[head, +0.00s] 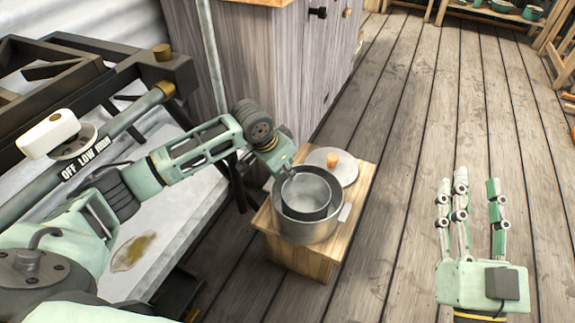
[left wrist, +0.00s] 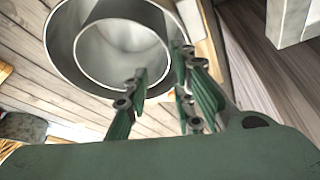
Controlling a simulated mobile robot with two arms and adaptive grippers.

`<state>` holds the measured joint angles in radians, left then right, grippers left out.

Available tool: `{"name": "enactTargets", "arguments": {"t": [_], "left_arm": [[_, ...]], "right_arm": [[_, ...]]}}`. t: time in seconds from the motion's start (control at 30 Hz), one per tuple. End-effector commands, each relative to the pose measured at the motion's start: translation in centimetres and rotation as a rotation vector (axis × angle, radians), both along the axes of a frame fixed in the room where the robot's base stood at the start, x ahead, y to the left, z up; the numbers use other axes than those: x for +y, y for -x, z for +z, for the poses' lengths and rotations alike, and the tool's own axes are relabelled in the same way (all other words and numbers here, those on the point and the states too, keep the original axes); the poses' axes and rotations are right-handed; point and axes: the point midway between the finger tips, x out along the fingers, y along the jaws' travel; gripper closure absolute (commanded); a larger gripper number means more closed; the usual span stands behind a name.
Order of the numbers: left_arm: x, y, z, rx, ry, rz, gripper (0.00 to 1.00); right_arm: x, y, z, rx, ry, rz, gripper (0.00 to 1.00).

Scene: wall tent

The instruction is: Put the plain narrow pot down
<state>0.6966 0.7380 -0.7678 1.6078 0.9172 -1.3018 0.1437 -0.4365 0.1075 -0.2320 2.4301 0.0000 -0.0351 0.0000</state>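The narrow pot (head: 306,195), plain grey with a darker outer wall, sits inside the mouth of a wider metal pot (head: 322,232) in the head view. Its round opening (left wrist: 122,52) also shows in the left wrist view, ringed by the wider pot (left wrist: 62,45). My left gripper (head: 290,172) is at the narrow pot's far rim. In the left wrist view its fingers (left wrist: 163,78) stand apart, astride the rim side, with a gap between them. Whether they touch the pot is unclear. My right gripper (head: 476,180) is open and empty over the floor.
The wider pot stands on a small wooden box (head: 302,258). A round lid with an orange knob (head: 333,160) lies behind the pots on the box. A wooden cabinet (head: 260,55) stands behind, and a metal-framed unit (head: 75,75) is at left.

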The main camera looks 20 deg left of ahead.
Motion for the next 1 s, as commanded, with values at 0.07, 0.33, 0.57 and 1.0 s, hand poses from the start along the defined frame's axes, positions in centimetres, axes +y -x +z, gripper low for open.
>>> {"name": "enactTargets", "arguments": {"t": [0.07, 0.33, 0.57, 1.0], "left_arm": [[-1.5, 0.3, -0.3, -0.022, 0.02, -0.021, 0.77], [-16.5, 3.0, 2.1, -0.41, 0.32, -0.163, 0.77], [-20.2, 7.4, 13.6, -0.912, 0.575, -0.067, 0.77], [-11.6, 14.8, 26.2, -1.451, 0.518, 0.151, 0.77]], "right_arm": [[0.0, -0.1, -0.2, 0.01, 0.003, -0.001, 0.6], [0.0, -0.1, -0.2, 0.011, 0.003, -0.001, 0.6], [0.0, -0.1, -0.2, 0.01, 0.003, -0.001, 0.6], [0.0, -0.1, -0.2, 0.01, 0.003, -0.001, 0.6]]}}
